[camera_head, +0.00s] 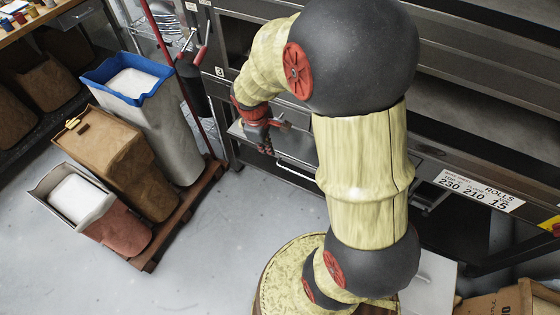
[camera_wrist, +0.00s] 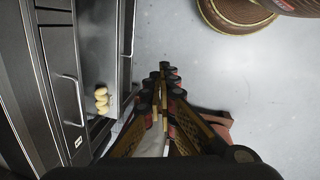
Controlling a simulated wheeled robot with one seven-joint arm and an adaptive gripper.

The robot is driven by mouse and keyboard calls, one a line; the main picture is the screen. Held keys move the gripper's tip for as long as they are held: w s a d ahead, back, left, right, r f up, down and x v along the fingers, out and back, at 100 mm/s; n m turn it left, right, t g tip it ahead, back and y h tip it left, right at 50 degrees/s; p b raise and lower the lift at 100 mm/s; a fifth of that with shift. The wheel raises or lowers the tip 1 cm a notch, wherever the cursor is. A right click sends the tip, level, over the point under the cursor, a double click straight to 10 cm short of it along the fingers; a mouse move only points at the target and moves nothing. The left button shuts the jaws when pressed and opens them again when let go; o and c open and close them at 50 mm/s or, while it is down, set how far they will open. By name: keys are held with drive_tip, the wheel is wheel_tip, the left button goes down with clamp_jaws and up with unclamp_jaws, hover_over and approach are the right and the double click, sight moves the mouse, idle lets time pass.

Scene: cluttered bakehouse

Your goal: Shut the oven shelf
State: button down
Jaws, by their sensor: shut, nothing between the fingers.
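The oven shelf stands pulled out from the dark oven front. In the head view the shelf's front handle (camera_head: 297,173) shows low on the oven, and my arm hides part of the shelf. My gripper (camera_head: 276,136) is at the shelf's left part, close to its front. In the wrist view my gripper (camera_wrist: 165,72) has its fingers together and empty, just outside the front panel. I cannot tell whether it touches the panel.
A wooden pallet (camera_head: 147,262) on the left holds a blue-rimmed bin (camera_head: 170,125), a brown sack (camera_head: 125,150) and a smaller open sack (camera_head: 118,222). A cardboard box (camera_head: 500,303) sits at the lower right. The grey floor (camera_head: 205,245) between pallet and oven is clear.

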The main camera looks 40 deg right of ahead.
drive_tip(key=w+d+f+n+b, duration=0.1)
drive_tip(key=w+d+f+n, duration=0.2)
drive_tip(key=f, duration=0.5)
drive_tip(key=w+d+f+n+b, duration=0.1)
drive_tip(key=d+f+n, duration=0.25)
drive_tip(key=f, duration=0.45)
drive_tip(key=n, duration=0.9)
approach(279, 164)
drive_tip(key=s+a+r, duration=0.2)
drive_tip(key=a+r, duration=0.1)
drive_tip(key=shift+n+t, duration=0.25)
drive_tip(key=shift+t, duration=0.15)
drive_tip(key=b+x, duration=0.2)
drive_tip(key=x, duration=0.1)
drive_tip(key=d+b+x, duration=0.1)
drive_tip(key=b+x, duration=0.1)
drive_tip(key=x, duration=0.2)
drive_tip(key=w+d+b+x, duration=0.1)
drive_tip(key=b+x, duration=0.1)
drive_tip(key=x, duration=0.1)
drive_tip(key=shift+d, duration=0.1)
drive_tip(key=shift+w+d, duration=0.3)
drive_tip(key=shift+d, duration=0.35)
drive_tip(key=shift+r, duration=0.1)
